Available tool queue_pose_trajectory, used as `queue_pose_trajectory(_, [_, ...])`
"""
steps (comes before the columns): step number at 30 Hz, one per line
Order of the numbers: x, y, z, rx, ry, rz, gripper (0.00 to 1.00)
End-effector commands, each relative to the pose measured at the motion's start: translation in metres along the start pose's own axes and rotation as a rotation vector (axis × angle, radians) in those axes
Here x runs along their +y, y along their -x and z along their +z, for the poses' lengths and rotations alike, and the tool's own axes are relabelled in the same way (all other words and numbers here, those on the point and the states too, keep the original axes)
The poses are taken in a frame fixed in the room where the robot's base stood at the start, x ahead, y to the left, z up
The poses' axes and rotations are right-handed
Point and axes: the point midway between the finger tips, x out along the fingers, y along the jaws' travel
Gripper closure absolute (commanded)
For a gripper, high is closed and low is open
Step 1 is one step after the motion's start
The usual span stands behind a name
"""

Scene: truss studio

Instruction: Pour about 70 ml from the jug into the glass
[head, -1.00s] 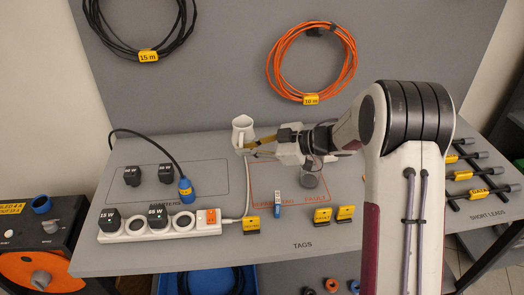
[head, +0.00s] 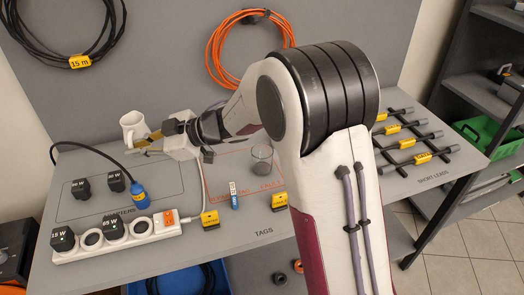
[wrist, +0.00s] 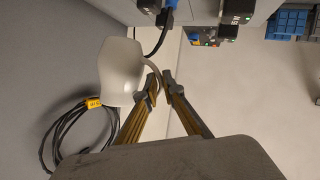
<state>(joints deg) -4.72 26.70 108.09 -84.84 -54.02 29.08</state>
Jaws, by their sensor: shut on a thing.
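The white jug (head: 133,127) is at the back left of the bench in the head view, leaning slightly. It also shows large in the wrist view (wrist: 120,72). My gripper (head: 148,141) is shut on the jug's handle, with the jug on its left. In the wrist view the two fingertips (wrist: 160,85) close around the thin handle. The clear glass (head: 261,160) stands upright on the bench, right of my gripper and apart from it. Its contents cannot be made out. The inside of the jug is hidden.
A power strip (head: 115,240) with plugs lies at the front left. A blue plug (head: 140,194) on a black cable stands near it. Yellow tags (head: 210,219) and a small blue-and-white item (head: 233,195) lie in front of the glass. Short leads (head: 408,143) lie at the right.

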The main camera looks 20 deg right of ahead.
Motion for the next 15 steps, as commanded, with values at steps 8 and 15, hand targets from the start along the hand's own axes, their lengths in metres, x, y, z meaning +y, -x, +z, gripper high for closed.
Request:
queue_pose_trajectory(8, [-0.006, -0.010, -0.030, -0.035, -0.039, 0.101, 1.00])
queue_pose_trajectory(15, [-0.006, -0.010, -0.036, -0.066, -0.076, 0.183, 1.00])
